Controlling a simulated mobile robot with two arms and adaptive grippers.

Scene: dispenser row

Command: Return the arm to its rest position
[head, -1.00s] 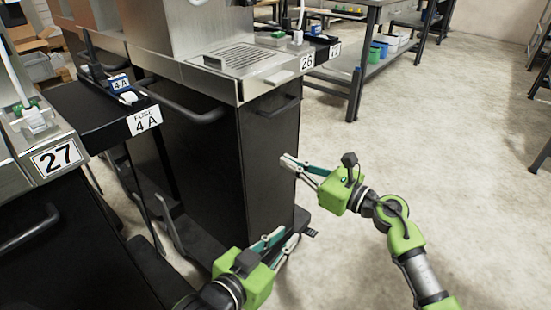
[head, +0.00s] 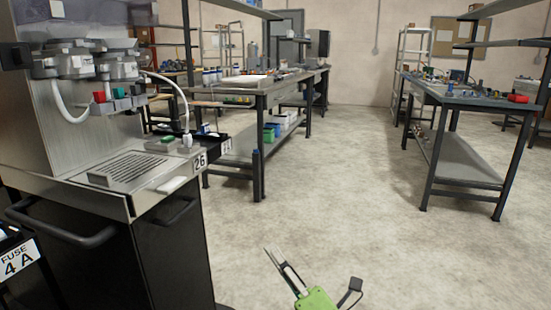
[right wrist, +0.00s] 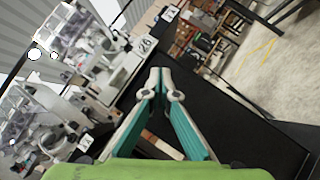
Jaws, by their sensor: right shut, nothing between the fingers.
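My right gripper (head: 286,264) shows at the bottom middle of the head view, a green body with slim fingers pointing up and to the left. It is over open floor, to the right of the dark dispenser cabinet. The right wrist view shows its two teal fingers (right wrist: 160,82) meeting at the tips, shut with nothing between them. Most of the right arm is out of the head view. My left gripper is not in view.
The dispenser station marked 26 (head: 130,165) stands at left on its black cabinet (head: 170,250). A FUSE 4 A shelf label (head: 18,258) is at lower left. Workbenches stand behind (head: 258,95) and at right (head: 465,100). Concrete floor (head: 340,190) between them is clear.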

